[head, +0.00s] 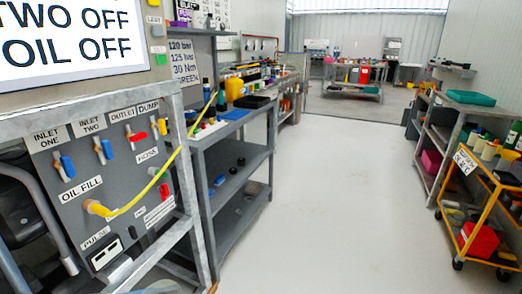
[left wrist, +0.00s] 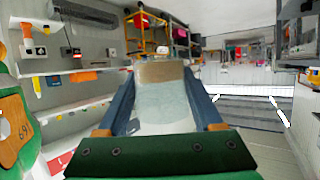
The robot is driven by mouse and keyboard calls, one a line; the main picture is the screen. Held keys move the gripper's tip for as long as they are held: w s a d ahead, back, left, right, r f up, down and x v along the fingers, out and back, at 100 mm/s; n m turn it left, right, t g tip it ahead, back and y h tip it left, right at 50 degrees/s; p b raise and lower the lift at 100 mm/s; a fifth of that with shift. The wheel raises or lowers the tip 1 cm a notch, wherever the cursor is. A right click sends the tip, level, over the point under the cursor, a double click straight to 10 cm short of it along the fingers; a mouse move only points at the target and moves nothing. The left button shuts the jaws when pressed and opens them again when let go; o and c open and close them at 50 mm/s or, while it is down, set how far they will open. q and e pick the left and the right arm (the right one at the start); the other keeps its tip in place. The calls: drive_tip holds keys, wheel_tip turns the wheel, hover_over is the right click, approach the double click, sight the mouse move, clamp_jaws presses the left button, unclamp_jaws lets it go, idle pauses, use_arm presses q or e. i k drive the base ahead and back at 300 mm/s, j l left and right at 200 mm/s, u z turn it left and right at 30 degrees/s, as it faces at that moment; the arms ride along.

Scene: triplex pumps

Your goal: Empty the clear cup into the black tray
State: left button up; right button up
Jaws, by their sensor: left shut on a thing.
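A pale, see-through cup (left wrist: 160,110) is between the two dark blue fingers of my left gripper (left wrist: 160,82) in the left wrist view. The gripper is shut on it. A tan band shows at the cup's far end; I cannot tell whether it is contents or something seen through the wall. A flat black tray (head: 252,102) lies on the workbench left of the aisle in the head view, beside a yellow jug. Neither gripper shows in the head view, and my right gripper is in neither view.
The grey pump panel (head: 120,165) with valves and a yellow hose (head: 135,203) stands at the near left. The grey workbench (head: 232,130) carries a blue mat and bottles. An orange trolley (head: 485,205) with bottles stands at the right. The pale floor between is clear.

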sight(250, 101)
drive_tip(key=i+z, duration=0.3)
drive_tip(key=i, duration=1.05)
